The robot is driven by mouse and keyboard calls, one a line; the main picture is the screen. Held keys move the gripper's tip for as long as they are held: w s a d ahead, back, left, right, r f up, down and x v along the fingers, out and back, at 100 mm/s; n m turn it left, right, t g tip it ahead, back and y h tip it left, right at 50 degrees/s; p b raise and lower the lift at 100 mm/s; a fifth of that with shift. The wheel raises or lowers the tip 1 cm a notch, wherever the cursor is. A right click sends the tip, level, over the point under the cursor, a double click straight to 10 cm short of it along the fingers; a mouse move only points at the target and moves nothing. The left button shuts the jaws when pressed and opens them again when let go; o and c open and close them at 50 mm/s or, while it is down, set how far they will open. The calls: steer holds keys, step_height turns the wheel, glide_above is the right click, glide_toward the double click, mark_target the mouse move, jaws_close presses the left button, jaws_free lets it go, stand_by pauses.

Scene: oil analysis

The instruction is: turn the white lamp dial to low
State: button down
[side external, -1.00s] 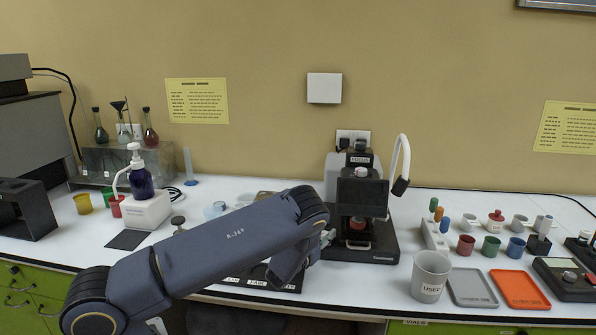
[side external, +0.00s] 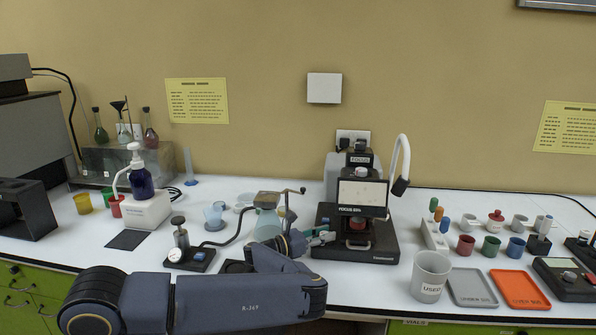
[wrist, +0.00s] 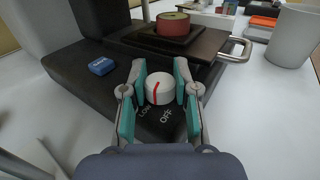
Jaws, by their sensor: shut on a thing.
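My gripper (wrist: 160,82) is shut on the dial, one teal-padded finger on each side. In the side external view my gripper (side external: 325,237) reaches the left front of the black microscope (side external: 358,215). The dial is hidden or too small to make out there.
A blue button (wrist: 102,66) sits left of the dial. A stage with a red-topped round piece (wrist: 172,24) and a metal handle (wrist: 236,50) lies behind it. A grey USED cup (side external: 430,277) and an orange tray (side external: 519,290) stand to the right.

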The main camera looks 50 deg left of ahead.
steer(key=shift+m+g+h, duration=0.55)
steer(key=shift+m+h, duration=0.45)
steer(key=shift+h, duration=0.45)
steer(key=shift+m+g+h, duration=0.55)
steer(key=shift+m+h, duration=0.45)
steer(key=shift+h, duration=0.45)
steer(key=c, duration=0.8)
jaws_free()
steer(key=shift+c, duration=0.2)
